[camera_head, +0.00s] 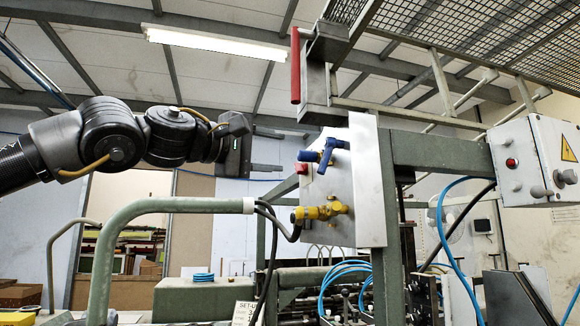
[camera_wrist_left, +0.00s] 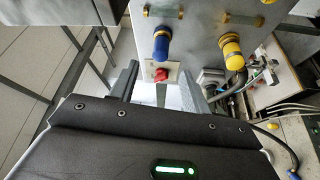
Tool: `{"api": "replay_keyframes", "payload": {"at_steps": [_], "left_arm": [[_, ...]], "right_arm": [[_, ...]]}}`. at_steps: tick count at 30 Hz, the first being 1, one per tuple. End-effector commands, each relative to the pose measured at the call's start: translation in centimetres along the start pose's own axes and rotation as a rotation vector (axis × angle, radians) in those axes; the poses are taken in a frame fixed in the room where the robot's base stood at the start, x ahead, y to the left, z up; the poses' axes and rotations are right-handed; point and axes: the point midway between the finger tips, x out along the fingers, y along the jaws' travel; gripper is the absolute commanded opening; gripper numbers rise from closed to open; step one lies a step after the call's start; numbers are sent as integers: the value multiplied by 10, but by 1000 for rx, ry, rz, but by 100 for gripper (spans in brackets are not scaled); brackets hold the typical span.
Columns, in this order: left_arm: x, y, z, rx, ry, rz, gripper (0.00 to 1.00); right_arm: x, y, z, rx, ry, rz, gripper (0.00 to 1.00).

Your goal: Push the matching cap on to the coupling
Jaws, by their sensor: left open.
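A blue coupling (camera_head: 325,154) with a side lever sticks out from the upper part of an upright metal panel (camera_head: 368,190). A yellow coupling (camera_head: 320,212) sits below it with a dark hose. In the left wrist view the blue coupling (camera_wrist_left: 161,46) and yellow coupling (camera_wrist_left: 231,50) stand ahead of my fingers. My left gripper (camera_head: 268,151) is open and empty, to the left of the panel and apart from it, fingers pointing at it. I cannot tell for certain which piece is the cap; a small yellow piece (camera_wrist_left: 270,126) and a small blue piece (camera_wrist_left: 293,176) lie at lower right.
A red knob (camera_wrist_left: 160,75) on a pale plate sits between my fingers' lines, beside the blue coupling. A green bent rail (camera_head: 170,205) runs below my arm. A red-handled bracket (camera_head: 296,66) rises above the panel. Blue hoses (camera_head: 345,275) loop below.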

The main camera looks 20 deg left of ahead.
Motion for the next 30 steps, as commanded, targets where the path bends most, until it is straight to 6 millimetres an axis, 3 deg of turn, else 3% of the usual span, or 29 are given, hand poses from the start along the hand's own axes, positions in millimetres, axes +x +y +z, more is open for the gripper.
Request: {"api": "replay_keyframes", "payload": {"at_steps": [3, 9, 30], "left_arm": [[-18, -2, 0, 0, 1, 3, 48], [-32, -1, 0, -1, 0, 0, 48], [-34, 0, 0, -1, 0, 0, 48]], "right_arm": [[11, 0, 1, 0, 0, 0, 48], [15, -1, 1, 0, 0, 0, 48], [15, 0, 0, 0, 2, 0, 48]]}}
